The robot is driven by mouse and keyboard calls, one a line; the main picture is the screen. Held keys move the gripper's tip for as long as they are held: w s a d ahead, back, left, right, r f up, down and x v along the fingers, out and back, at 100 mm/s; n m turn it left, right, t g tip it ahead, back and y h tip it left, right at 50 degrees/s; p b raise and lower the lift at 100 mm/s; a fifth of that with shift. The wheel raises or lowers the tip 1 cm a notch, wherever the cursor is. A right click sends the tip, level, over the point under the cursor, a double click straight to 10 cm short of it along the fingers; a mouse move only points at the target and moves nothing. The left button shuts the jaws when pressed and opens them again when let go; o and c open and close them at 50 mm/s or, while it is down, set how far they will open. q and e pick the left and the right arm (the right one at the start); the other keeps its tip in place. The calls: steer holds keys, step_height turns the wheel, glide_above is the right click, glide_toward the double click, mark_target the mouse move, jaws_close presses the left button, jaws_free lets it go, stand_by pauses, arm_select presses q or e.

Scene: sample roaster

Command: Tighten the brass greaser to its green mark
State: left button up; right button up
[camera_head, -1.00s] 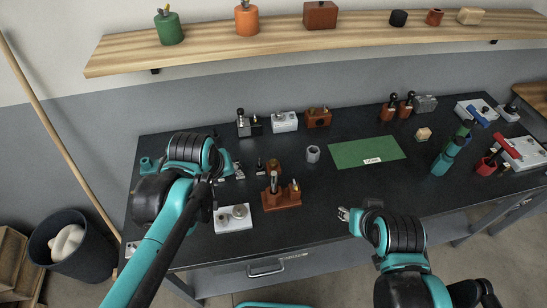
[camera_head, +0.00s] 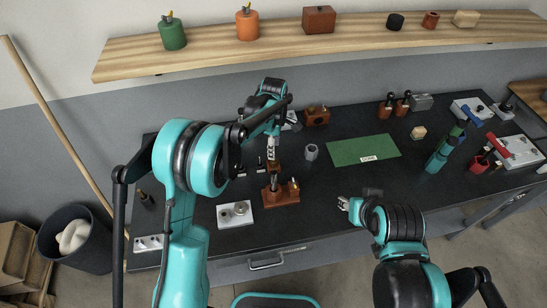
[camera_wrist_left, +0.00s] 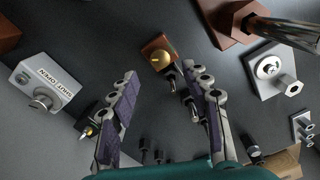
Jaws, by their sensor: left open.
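The brass greaser appears to be the rounded brass cap on a small brown block (camera_wrist_left: 160,57) in the left wrist view. A dark fitting juts from that block's side.
A brown block with metal posts (camera_head: 281,192) stands just in front of my left gripper. A white plate with two round metal parts (camera_head: 236,224) is to its left. A grey cup (camera_head: 311,152) and green mat (camera_head: 365,150) are to the right. A SHUT/OPEN box (camera_wrist_left: 45,78) shows in the wrist view.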

mark_target(273, 162)
arm_select(q)
step_height(273, 162, down, 7)
steer(key=shift+r+b, duration=0.1)
steer(key=shift+b, duration=0.55)
jaws_close()
